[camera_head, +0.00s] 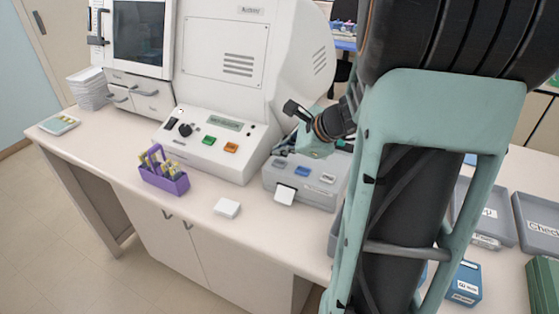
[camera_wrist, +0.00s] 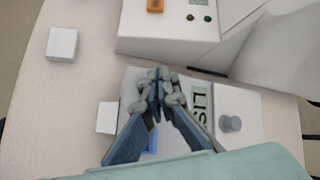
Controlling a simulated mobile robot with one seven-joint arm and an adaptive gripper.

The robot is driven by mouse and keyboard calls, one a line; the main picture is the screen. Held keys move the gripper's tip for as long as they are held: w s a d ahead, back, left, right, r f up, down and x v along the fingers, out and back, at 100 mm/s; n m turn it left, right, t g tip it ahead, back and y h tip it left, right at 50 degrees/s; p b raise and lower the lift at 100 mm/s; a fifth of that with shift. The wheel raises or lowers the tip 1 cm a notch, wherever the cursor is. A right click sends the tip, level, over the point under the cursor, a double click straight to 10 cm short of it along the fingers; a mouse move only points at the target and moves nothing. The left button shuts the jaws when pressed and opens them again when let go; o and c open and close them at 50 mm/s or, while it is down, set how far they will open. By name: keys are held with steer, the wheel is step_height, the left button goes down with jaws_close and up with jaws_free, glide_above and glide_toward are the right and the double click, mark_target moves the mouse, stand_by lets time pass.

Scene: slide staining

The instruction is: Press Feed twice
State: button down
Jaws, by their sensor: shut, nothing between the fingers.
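A grey label printer (camera_head: 296,192) stands on the bench to the right of the large white machine. It has a blue button (camera_head: 302,171) between two grey ones, with labels too small to read, so I cannot tell which is Feed. In the wrist view the printer (camera_wrist: 250,105) shows a green display (camera_wrist: 198,100) and the blue button (camera_wrist: 152,142), partly covered by a finger. My gripper (camera_wrist: 160,78) is shut and empty over the printer's top. I cannot tell whether the fingertips touch it. In the head view the fingertips are hard to make out.
A paper strip (camera_head: 284,195) sticks out of the printer's front. A white block (camera_head: 227,208) and a purple rack (camera_head: 163,178) lie to the left. The white machine's control panel (camera_head: 215,145) rises close beside the printer. Grey trays (camera_head: 541,222) stand at the right.

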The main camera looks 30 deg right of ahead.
mark_target(282, 164)
steer(key=shift+r+p, duration=1.55)
steer(key=shift+r, duration=0.65)
